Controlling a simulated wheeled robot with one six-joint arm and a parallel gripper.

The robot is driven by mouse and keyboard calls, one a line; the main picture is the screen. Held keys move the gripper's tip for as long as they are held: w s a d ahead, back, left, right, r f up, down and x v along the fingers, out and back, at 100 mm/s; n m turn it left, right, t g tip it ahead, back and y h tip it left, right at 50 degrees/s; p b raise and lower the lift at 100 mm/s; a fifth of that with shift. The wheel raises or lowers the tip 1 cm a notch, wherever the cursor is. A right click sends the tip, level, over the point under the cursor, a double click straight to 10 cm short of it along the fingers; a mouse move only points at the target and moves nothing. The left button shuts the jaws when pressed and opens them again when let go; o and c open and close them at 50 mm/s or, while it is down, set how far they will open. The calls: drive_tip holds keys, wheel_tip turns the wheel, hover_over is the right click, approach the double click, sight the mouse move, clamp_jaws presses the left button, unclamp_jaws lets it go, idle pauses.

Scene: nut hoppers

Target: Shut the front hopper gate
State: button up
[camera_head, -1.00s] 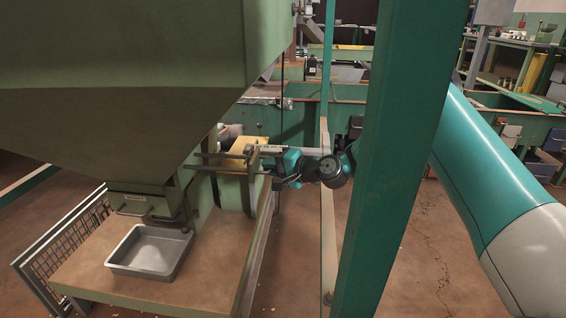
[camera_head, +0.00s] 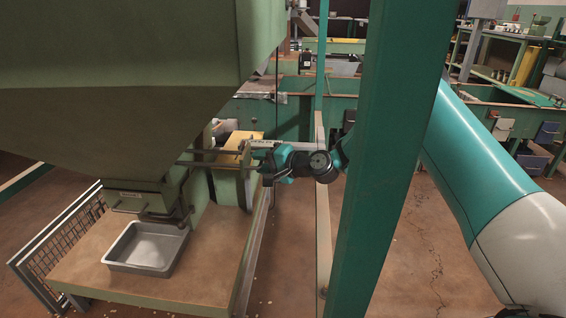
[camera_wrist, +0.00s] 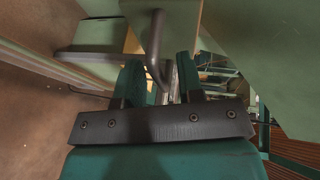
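The front hopper (camera_head: 120,120) is a large green funnel at the upper left of the head view. At its bottom outlet is the gate (camera_head: 140,190), with a small handle at its front. I cannot tell how far the gate is open. My gripper (camera_head: 254,158) is to the right of the outlet and higher in the picture, pointing left. In the wrist view my gripper (camera_wrist: 157,78) has its two teal fingers apart with nothing held. A bent grey rod (camera_wrist: 155,50) shows ahead, in line with the gap; I cannot tell whether it lies between the fingers.
A grey metal tray (camera_head: 108,262) sits on the wooden stand (camera_head: 210,265) below the outlet. A green post (camera_head: 385,170) stands in front of my arm. A mesh guard (camera_head: 60,245) stands at the left.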

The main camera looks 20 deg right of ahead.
drive_tip(key=p+v, duration=0.3)
drive_tip(key=v, duration=1.3)
drive_tip(key=shift+s+r, duration=0.2)
drive_tip(key=shift+s, duration=0.05)
drive_tip(key=shift+d, duration=0.15)
